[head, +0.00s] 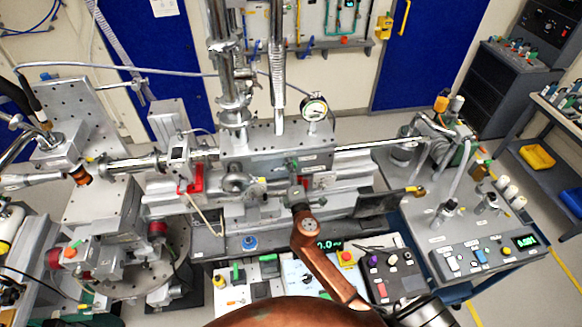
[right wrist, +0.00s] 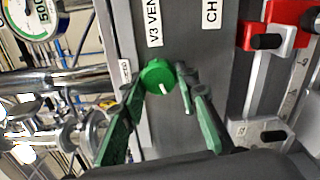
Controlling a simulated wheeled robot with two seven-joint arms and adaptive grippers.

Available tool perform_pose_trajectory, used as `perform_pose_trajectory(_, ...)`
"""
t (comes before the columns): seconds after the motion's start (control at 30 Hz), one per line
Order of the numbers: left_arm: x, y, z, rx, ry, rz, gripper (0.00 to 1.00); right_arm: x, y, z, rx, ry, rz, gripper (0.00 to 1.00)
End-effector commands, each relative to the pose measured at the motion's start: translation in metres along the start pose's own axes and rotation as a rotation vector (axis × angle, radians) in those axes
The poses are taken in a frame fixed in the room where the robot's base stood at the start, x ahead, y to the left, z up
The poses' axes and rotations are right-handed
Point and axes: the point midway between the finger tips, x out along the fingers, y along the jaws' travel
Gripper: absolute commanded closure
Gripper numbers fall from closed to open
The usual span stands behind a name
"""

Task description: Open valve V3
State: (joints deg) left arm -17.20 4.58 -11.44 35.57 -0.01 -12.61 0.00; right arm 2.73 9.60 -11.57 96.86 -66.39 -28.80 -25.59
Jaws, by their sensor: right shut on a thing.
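The V3 valve knob (right wrist: 157,77) is round and green with a short white mark on its face. In the right wrist view it sits beside a white label (right wrist: 154,22) reading "V3 VEN", partly cut off by the frame edge. My right gripper (right wrist: 158,90) has its green-padded fingers on either side of the knob and is shut on it. In the head view my right gripper (head: 299,194) reaches the front of the grey beamline assembly, below the round gauge, and I cannot make out the knob clearly there. My left gripper is not in view.
A round dial gauge (head: 314,107) stands above the assembly. Red clamp-like parts (right wrist: 281,22) are close to the right gripper in the wrist view. A control box (head: 390,274) with buttons lies in front. A dark cart (head: 420,215) with instruments stands at right.

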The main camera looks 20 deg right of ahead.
Motion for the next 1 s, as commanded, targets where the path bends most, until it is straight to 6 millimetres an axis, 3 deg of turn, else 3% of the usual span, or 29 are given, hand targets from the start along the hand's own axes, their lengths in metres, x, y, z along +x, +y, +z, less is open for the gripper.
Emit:
perform_pose_trajectory(0.33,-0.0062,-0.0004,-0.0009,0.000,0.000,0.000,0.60,0.0008,0.0012,0.0018,-0.142,-0.003,0.002,0.96)
perform_pose_trajectory(0.87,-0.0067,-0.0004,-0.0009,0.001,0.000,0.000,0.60,0.0009,0.0014,0.0018,-0.167,-0.004,0.003,0.96)
perform_pose_trajectory(0.9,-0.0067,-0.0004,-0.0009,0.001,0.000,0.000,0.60,0.0009,0.0015,0.0019,-0.167,-0.004,0.003,0.71)
perform_pose_trajectory(1.0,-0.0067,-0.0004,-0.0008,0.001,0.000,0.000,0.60,0.0008,0.0013,0.0014,-0.166,-0.003,0.003,0.64)
